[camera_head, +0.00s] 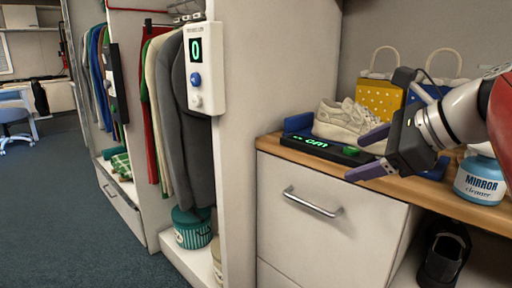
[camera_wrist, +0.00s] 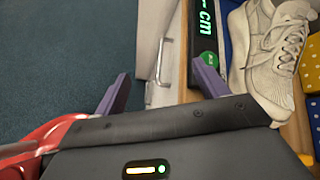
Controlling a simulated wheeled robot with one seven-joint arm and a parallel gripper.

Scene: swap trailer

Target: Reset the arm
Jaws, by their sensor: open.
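My gripper (camera_head: 372,155) is open and empty above the front edge of the wooden counter, at the right of the head view. Its two purple fingers are spread apart. In the wrist view, the fingers of my gripper (camera_wrist: 160,92) frame a gap with the floor and a drawer front beyond it. The right finger appears close to the black measuring device (camera_head: 328,149), which has a green "cm" display and a green button; I cannot tell if they touch. My arm reaches in from the right.
A white shoe (camera_head: 345,122) stands behind the device. A drawer handle (camera_head: 312,203) juts out below. Clear carpet (camera_head: 75,220) lies at left.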

